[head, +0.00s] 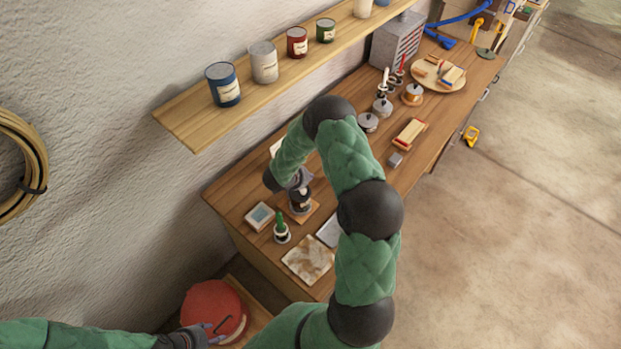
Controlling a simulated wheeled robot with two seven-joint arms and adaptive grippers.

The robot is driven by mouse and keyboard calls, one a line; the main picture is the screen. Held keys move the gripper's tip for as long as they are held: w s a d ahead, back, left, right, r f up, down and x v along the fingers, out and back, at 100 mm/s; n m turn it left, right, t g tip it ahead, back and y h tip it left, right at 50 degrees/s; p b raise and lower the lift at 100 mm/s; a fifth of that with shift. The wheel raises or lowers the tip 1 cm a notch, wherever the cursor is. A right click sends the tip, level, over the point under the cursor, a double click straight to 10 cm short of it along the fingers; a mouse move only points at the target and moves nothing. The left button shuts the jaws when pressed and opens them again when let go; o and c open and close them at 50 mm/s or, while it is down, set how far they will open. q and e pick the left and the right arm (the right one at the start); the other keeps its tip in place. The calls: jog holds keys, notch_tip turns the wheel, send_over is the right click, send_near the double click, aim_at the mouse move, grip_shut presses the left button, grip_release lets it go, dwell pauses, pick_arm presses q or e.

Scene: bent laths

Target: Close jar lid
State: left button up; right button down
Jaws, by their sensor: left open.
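A small dark jar (300,205) stands upright on a square wooden board (312,208) on the bench, close to the wall. My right gripper (300,184) is right above the jar, at its top, pointing down. Its fingers are small and partly covered by my arm, so I cannot tell whether they are open or shut or whether they hold a lid. I cannot make out a separate lid. My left gripper (219,332) is open at the bottom left, in front of a red round seat (207,306) and away from the jar.
Metal tins (368,122), a brush-like block (410,134) and a round board (447,80) stand further along. A shelf with cans (223,84) overhangs the bench.

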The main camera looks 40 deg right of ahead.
aim_at(301, 191)
jog(key=v, duration=0.5)
jog(key=shift+w+a, duration=0.2)
jog(key=shift+a, duration=0.05)
jog(key=f+b, duration=0.2)
jog(key=b, duration=0.6)
jog(key=d+f+m+g+b, duration=0.1)
jog(key=f+b, duration=0.1)
jog(key=b, duration=0.6)
jog(key=d+f+m+b, duration=0.1)
jog(key=f+b, duration=0.2)
jog(key=b, duration=0.5)
jog(key=shift+w+d+g, duration=0.1)
jog(key=shift+d+g, duration=0.15)
jog(key=shift+g, duration=0.05)
jog(key=shift+r, duration=0.1)
